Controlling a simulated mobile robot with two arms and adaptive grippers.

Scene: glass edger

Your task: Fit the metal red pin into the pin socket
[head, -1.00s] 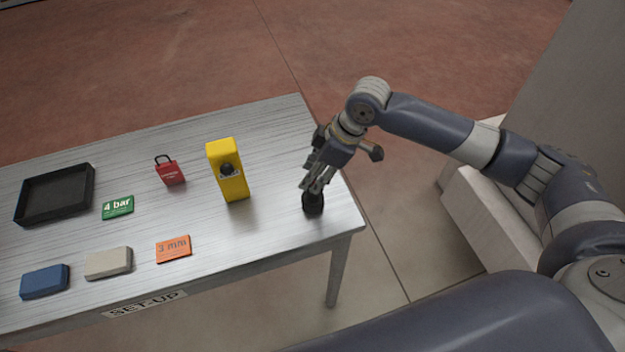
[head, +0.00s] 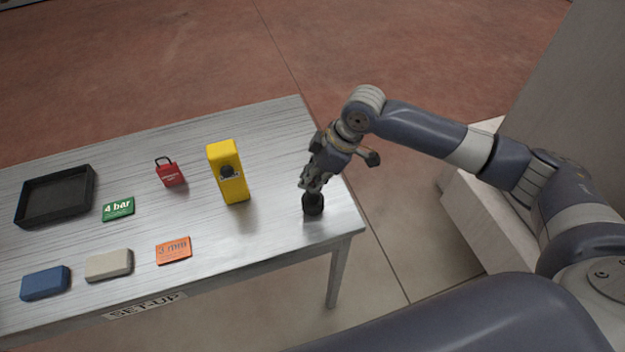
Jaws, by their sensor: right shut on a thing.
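My right gripper (head: 309,184) points down at the right end of the table. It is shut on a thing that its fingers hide. A small black round piece (head: 313,204) is directly below the fingertips, near the table's right front corner. The fingers meet or overlap its top in this view; I cannot tell whether it is the held thing or a separate holder. I cannot make out any red pin, and no part is clearly readable as the pin socket. My left gripper is not in view.
On the table (head: 270,145), a yellow block (head: 232,184) with a dark round spot stands left of the gripper. Further left are a red padlock (head: 171,175), green card (head: 118,209), orange card (head: 174,250), beige block (head: 108,265), blue block (head: 45,283) and black tray (head: 90,192).

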